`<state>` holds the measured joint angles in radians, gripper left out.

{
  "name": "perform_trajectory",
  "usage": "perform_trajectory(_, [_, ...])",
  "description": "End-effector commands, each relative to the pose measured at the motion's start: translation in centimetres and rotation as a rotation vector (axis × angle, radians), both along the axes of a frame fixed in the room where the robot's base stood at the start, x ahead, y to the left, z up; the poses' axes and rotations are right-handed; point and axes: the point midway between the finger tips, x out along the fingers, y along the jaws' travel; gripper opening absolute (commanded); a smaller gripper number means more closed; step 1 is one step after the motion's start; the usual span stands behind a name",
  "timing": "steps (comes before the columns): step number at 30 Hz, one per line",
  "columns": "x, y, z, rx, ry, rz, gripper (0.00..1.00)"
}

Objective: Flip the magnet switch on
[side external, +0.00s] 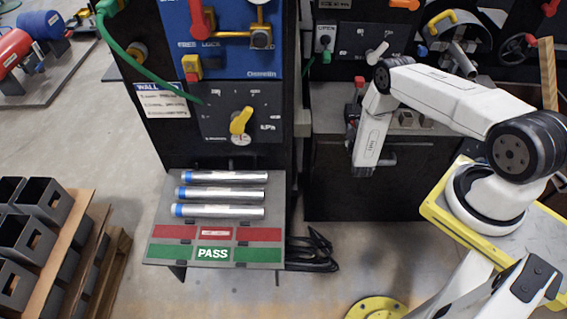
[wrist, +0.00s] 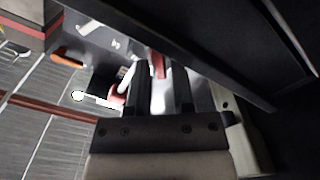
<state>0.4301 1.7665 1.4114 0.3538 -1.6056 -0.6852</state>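I cannot tell for sure which part is the magnet switch. In the wrist view my gripper (wrist: 162,78) has its two dark fingers apart, with a visible gap between them. A small red part (wrist: 158,66) shows beyond the fingertips, roughly in line with the gap. Whether the fingers touch it is unclear. A white and red lever-like part (wrist: 124,84) lies just left of the left finger. In the side view my gripper is small and partly hidden by my white wrist, close to the black cabinet (side external: 330,185). A red part (side external: 359,82) stands just above it there.
A dark slanted panel edge (wrist: 215,50) runs close above the fingers in the wrist view. In the side view a panel with a yellow knob (side external: 240,121) stands left, above a tray with silver tubes (side external: 225,194). Black boxes (side external: 25,240) stand at far left.

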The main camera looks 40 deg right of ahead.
Motion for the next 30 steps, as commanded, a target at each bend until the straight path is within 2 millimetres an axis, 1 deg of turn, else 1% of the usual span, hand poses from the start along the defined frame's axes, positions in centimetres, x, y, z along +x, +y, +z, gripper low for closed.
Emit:
perform_trajectory(7, [0.03,-0.06,-0.02,0.001,0.001,-0.001,0.29])
perform_trajectory(8, [0.03,-0.06,-0.02,0.0,0.001,-0.001,0.23])
perform_trajectory(9, [0.02,-0.05,-0.02,0.001,0.001,-0.001,0.1])
perform_trajectory(10, [0.02,-0.05,-0.02,0.001,0.001,-0.001,0.01])
perform_trajectory(23, [0.0,-0.04,-0.02,0.014,-0.012,0.0,0.0])
perform_trajectory(30, [-0.04,-0.06,-0.01,0.077,-0.075,0.0,0.0])
